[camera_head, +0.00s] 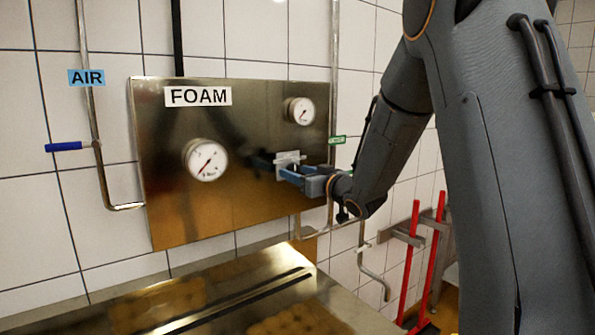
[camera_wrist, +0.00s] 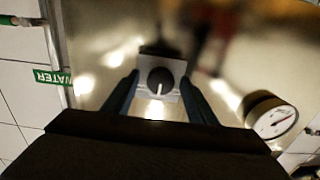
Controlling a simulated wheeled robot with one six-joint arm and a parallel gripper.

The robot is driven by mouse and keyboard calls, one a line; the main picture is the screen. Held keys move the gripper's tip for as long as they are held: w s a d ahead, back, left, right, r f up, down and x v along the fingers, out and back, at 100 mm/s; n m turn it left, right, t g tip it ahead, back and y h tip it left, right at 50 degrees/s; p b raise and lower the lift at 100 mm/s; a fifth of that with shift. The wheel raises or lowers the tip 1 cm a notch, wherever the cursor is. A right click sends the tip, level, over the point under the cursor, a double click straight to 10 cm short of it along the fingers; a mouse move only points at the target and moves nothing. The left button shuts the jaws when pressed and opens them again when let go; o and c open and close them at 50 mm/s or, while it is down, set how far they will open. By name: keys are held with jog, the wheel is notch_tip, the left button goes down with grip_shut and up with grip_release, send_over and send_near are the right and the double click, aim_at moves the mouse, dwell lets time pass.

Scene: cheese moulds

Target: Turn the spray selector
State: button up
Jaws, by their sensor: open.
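The spray selector is a dark round knob (camera_wrist: 160,80) with a white pointer line on a pale square plate (camera_wrist: 175,66), seen in the wrist view. In the head view the plate (camera_head: 288,160) shows on the shiny metal panel, and the knob is mostly hidden by my gripper. My gripper (camera_head: 288,174) is open and points at the panel. In the wrist view its two fingers (camera_wrist: 160,92) stand one on each side of the knob. I cannot tell whether either finger touches it.
The metal panel (camera_head: 240,215) carries a FOAM label (camera_head: 198,96), a large gauge (camera_head: 206,160) and a small gauge (camera_head: 300,111). An AIR pipe with a blue lever (camera_head: 64,147) is at left. A green WATER tag (camera_wrist: 52,77) is beside the panel. A metal table (camera_head: 240,275) stands below.

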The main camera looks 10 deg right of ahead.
jog(key=shift+w, duration=0.2)
jog(key=shift+a, duration=0.1)
jog(key=c, duration=1.1)
jog(key=shift+o, duration=0.3)
jog(key=shift+f+b, duration=0.1)
jog(key=shift+b, duration=0.25)
jog(key=n+b, duration=0.8)
jog(key=b, duration=0.1)
jog(key=shift+n+b, duration=0.3)
